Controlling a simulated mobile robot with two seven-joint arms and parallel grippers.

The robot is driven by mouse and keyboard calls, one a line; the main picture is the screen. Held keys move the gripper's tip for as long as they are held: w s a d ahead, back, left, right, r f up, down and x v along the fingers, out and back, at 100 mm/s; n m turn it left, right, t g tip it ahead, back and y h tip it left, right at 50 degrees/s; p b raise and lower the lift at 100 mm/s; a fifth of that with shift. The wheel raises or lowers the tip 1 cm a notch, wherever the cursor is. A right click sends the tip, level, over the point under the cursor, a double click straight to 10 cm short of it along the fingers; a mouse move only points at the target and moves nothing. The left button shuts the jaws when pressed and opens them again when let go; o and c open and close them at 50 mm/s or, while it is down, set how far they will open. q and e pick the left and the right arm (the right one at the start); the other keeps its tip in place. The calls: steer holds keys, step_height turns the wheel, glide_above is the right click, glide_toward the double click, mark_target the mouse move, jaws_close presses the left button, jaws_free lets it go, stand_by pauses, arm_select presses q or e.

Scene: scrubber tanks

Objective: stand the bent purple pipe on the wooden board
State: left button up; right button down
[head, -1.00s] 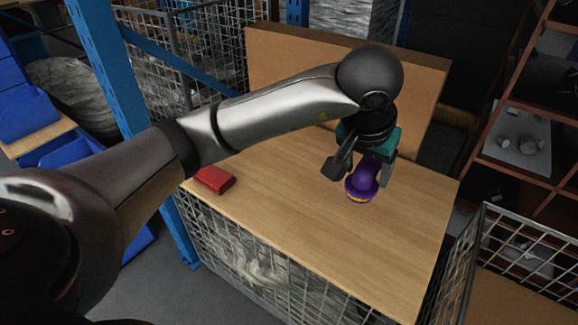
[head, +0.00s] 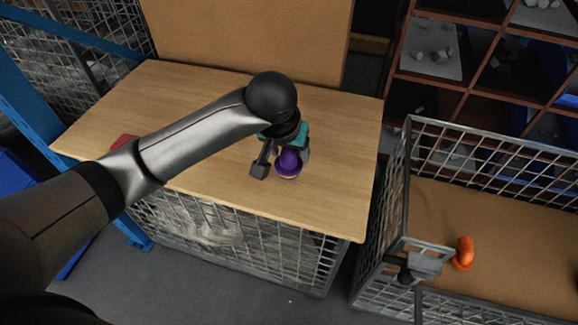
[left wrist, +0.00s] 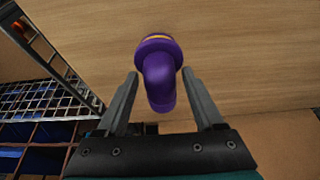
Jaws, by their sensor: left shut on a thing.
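The bent purple pipe (head: 288,163) is over the wooden board (head: 335,190), its yellow-marked flanged end down. It looks roughly upright. I cannot tell whether the flange touches the board. My left gripper (head: 281,164) comes from above and is shut on the pipe. In the left wrist view the pipe (left wrist: 160,82) is between the two fingers (left wrist: 160,74), its flange facing the wood. My right gripper is not in view.
A red block (head: 124,141) lies at the board's left, partly behind my arm. A wire cage (head: 480,150) with an orange piece (head: 463,253) inside stands to the right. A brown panel (head: 250,40) rises behind the board. The board's right part is bare.

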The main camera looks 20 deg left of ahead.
mark_target(289, 166)
arm_select(q)
step_height(289, 166, down, 4)
steer(key=shift+f+b, duration=0.1)
steer(key=shift+b, duration=0.4)
steer(key=shift+f, duration=0.15)
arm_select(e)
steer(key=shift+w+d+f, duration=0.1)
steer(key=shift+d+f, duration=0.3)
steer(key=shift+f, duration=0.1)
arm_select(q)
steer(key=o, duration=1.4)
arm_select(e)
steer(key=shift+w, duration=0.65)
